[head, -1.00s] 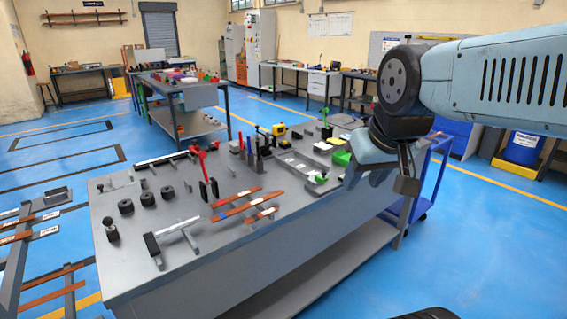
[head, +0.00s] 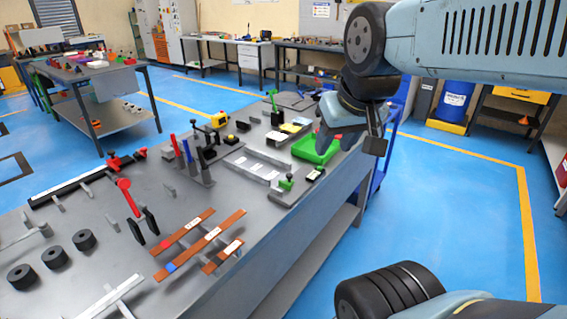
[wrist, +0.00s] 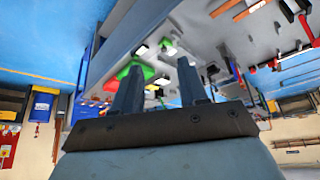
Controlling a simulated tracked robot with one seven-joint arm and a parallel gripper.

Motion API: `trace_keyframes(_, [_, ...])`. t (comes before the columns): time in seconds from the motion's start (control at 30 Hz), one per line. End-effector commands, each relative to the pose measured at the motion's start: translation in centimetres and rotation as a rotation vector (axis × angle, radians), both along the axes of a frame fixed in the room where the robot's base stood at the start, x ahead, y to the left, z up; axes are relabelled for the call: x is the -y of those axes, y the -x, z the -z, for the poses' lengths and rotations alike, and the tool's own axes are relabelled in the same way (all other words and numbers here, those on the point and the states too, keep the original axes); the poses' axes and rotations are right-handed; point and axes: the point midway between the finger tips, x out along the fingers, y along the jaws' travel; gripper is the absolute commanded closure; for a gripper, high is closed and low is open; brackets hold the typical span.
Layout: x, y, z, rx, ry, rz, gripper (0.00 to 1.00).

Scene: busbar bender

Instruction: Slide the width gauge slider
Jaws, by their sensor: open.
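My gripper (head: 340,135) hangs above the right end of the grey workbench (head: 240,250) in the head view. In the wrist view my gripper (wrist: 160,65) shows two fingers standing apart with nothing between them. A small green-topped block (head: 286,184) sits at the near end of a flat grey rail (head: 255,168) with pale plates, left of and below my gripper. A long dark rail with a pale strip (head: 75,184) and red parts (head: 114,162) lies at the left. I cannot tell which of these is the width gauge slider.
A green tray (head: 315,149) is just left of my gripper. Copper bars (head: 205,237), a red-handled tool (head: 130,198) and black rollers (head: 84,240) occupy the front.

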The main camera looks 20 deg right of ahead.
Motion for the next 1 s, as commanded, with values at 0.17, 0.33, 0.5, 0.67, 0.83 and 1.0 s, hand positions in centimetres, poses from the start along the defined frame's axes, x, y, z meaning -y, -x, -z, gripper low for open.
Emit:
trace_keyframes(0.17, [0.0,0.0,0.0,0.000,0.000,0.000,0.57])
trace_keyframes(0.33, [0.0,-0.4,-0.1,-0.008,-0.001,0.002,0.50])
trace_keyframes(0.5, [0.9,-2.8,-0.3,-0.053,-0.008,0.011,0.50])
trace_keyframes(0.67, [1.0,-6.6,-0.2,-0.120,-0.017,0.031,0.50])
trace_keyframes(0.83, [1.1,-10.8,0.5,-0.192,-0.024,0.053,0.50])
trace_keyframes(1.0, [1.1,-15.1,1.9,-0.263,-0.030,0.076,0.50])
